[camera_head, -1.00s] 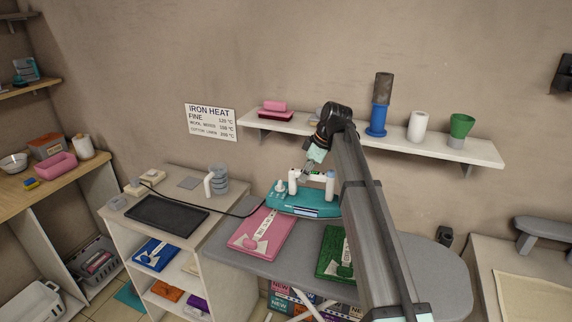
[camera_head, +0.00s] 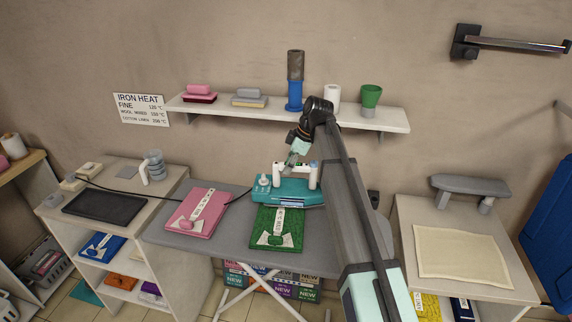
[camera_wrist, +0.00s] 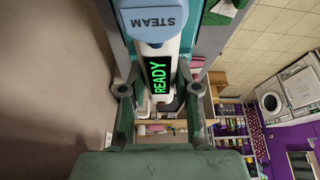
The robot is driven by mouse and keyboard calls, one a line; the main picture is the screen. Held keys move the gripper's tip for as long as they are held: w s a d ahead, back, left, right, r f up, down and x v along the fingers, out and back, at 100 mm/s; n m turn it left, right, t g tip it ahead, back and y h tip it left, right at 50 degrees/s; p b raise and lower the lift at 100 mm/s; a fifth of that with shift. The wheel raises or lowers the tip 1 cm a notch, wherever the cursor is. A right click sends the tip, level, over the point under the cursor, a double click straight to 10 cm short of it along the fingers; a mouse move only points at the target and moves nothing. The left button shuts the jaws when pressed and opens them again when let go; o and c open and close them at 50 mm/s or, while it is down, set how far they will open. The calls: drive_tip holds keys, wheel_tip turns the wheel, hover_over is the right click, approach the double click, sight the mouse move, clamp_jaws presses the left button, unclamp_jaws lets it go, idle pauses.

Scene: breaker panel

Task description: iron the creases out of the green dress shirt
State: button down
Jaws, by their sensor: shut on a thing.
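The green dress shirt (camera_head: 293,222) lies folded on the grey ironing board, with a pale collar and a label strip down its middle. The teal iron (camera_head: 290,195) with a white handle is at the shirt's far edge and hides part of it. I cannot tell whether its sole touches the cloth. My gripper (camera_head: 293,160) is shut on the iron's handle from above. In the wrist view, the iron's handle (camera_wrist: 158,48) sits between my fingers (camera_wrist: 158,92). It shows a blue STEAM button and a lit green READY display.
A folded pink shirt (camera_head: 188,224) lies left on the ironing board (camera_head: 235,240). A cord runs left from the iron towards a cabinet with a black tray (camera_head: 105,207). A wall shelf (camera_head: 225,107) stands behind. A side table with a cream cloth (camera_head: 460,254) is at the right.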

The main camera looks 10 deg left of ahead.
sight(287, 187)
idle(0.4)
drive_tip(key=shift+f+b, duration=1.35)
drive_tip(key=shift+f, duration=1.4)
drive_tip(key=shift+f+b, duration=0.3)
drive_tip(key=shift+f, duration=0.3)
drive_tip(key=shift+s+a+r, duration=0.1)
drive_tip(key=shift+a, duration=5.45)
drive_tip(key=shift+d+f+b, duration=0.15)
drive_tip(key=shift+d, duration=2.65)
drive_tip(key=shift+d+f+b, duration=0.1)
drive_tip(key=shift+d+b, duration=0.05)
drive_tip(key=shift+d, duration=2.65)
